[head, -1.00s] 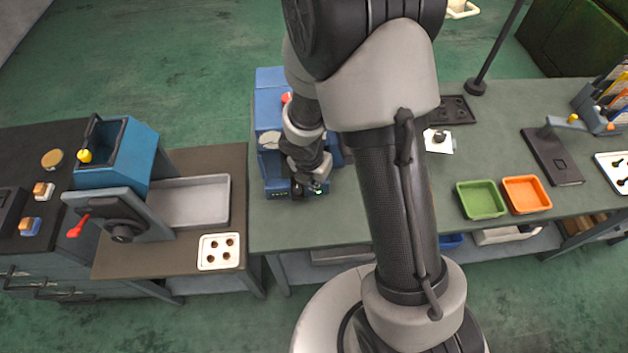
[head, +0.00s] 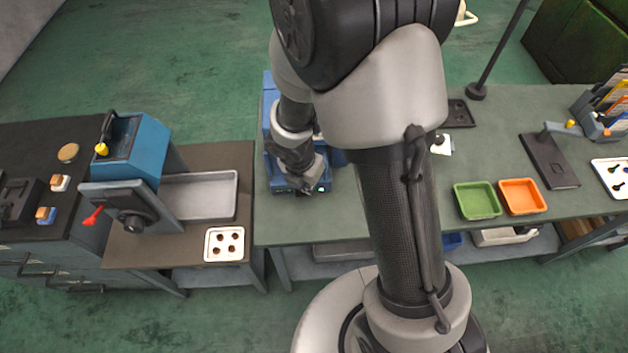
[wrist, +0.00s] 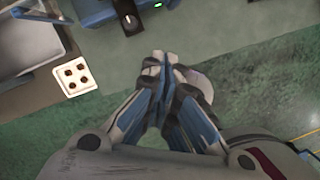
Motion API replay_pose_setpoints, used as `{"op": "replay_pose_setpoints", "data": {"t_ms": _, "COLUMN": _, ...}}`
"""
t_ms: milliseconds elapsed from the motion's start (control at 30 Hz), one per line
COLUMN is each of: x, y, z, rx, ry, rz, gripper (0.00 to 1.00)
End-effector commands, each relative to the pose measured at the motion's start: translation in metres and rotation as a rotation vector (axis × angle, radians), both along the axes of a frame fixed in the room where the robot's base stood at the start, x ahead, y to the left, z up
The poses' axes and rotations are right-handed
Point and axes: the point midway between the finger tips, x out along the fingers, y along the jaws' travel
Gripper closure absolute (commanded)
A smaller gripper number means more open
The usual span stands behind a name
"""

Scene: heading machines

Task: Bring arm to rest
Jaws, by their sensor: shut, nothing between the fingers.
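My gripper (wrist: 164,62) is shut and empty, its fingertips together in the wrist view. The wrist view shows it over the front edge of the green-topped bench, with the green floor below. In the head view my gripper (head: 308,190) hangs in front of the blue machine (head: 272,165), which is partly hidden behind my arm. The front of that machine also shows at the top of the wrist view (wrist: 105,12). I cannot tell the exact gap between gripper and bench.
A white plate with several holes (head: 224,244) lies on the left table, near a grey tray (head: 205,195) and a blue machine with a red lever (head: 140,150). Green (head: 478,200) and orange (head: 523,196) bins stand on the bench (head: 400,225) at right. A dark post (head: 497,50) rises behind.

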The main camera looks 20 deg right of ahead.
Motion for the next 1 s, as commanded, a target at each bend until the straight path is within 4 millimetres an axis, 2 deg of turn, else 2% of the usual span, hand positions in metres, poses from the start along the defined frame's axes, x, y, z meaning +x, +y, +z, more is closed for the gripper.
{"op": "replay_pose_setpoints", "data": {"t_ms": 33, "x": -0.002, "y": 0.002, "z": 0.016, "rx": 0.0, "ry": -0.001, "rz": 0.001, "gripper": 1.0}}
{"op": "replay_pose_setpoints", "data": {"t_ms": 200, "x": -0.006, "y": 0.006, "z": 0.038, "rx": -0.001, "ry": -0.001, "rz": 0.0, "gripper": 1.0}}
{"op": "replay_pose_setpoints", "data": {"t_ms": 367, "x": -0.008, "y": 0.008, "z": 0.045, "rx": 0.001, "ry": 0.001, "rz": 0.0, "gripper": 1.0}}
{"op": "replay_pose_setpoints", "data": {"t_ms": 667, "x": -0.008, "y": 0.007, "z": 0.047, "rx": 0.003, "ry": -0.007, "rz": -0.022, "gripper": 1.0}}
{"op": "replay_pose_setpoints", "data": {"t_ms": 767, "x": -0.009, "y": 0.001, "z": 0.054, "rx": 0.021, "ry": -0.044, "rz": -0.137, "gripper": 1.0}}
{"op": "replay_pose_setpoints", "data": {"t_ms": 833, "x": -0.012, "y": -0.007, "z": 0.063, "rx": 0.048, "ry": -0.09, "rz": -0.286, "gripper": 1.0}}
{"op": "replay_pose_setpoints", "data": {"t_ms": 1000, "x": -0.037, "y": -0.029, "z": 0.088, "rx": 0.168, "ry": -0.224, "rz": -0.788, "gripper": 1.0}}
